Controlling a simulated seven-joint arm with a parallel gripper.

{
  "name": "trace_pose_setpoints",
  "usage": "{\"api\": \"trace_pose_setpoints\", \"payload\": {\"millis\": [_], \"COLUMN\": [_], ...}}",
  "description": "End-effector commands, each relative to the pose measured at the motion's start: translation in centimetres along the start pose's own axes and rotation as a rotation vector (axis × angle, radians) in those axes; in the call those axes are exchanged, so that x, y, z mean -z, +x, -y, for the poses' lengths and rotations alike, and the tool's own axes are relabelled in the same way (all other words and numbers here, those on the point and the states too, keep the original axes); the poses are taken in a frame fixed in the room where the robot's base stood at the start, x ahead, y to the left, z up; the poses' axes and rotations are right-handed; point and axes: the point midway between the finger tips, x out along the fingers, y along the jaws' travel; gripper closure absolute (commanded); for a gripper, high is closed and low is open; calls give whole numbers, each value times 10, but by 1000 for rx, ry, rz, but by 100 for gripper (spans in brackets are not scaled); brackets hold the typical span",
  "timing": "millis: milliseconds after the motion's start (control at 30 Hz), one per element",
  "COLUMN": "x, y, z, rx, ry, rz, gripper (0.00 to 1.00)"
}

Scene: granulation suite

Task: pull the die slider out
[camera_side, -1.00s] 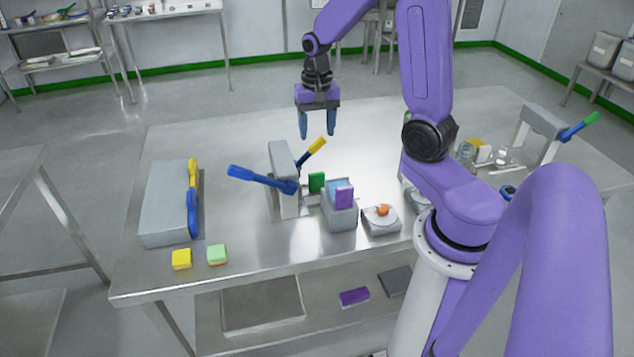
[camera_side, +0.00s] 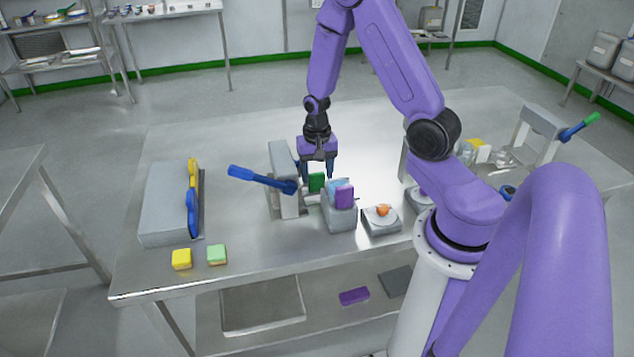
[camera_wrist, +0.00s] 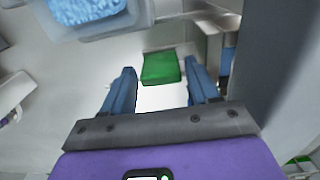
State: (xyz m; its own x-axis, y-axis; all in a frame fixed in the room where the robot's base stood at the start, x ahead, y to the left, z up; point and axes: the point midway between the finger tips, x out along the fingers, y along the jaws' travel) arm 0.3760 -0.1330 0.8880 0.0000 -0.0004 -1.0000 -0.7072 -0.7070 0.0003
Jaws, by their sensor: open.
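The die slider shows as a green grip (camera_side: 316,182) low at the right side of a grey press (camera_side: 280,160) with a blue lever (camera_side: 255,178). In the wrist view the green grip (camera_wrist: 160,67) lies between and just ahead of my two blue fingertips, with gaps on both sides. My gripper (camera_side: 317,173) points down at the grip and is open and empty; it also shows in the wrist view (camera_wrist: 163,75). The slider's body is mostly hidden by the press. I cannot tell the exact height of the fingertips over the grip.
A grey bin (camera_side: 340,217) with a purple block (camera_side: 344,197) stands close to the right of the grip. A tub of blue granules (camera_wrist: 88,10) is near in the wrist view. A small scale (camera_side: 381,224) stands farther right.

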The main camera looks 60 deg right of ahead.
Motion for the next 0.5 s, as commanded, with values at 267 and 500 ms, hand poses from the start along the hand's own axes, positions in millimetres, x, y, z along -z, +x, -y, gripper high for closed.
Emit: {"api": "trace_pose_setpoints", "payload": {"millis": [267, 500], "x": [0, 0], "y": [29, 36], "z": [0, 0], "rx": [-1, 0], "ry": [0, 1], "rz": [1, -1], "gripper": [40, 40]}}
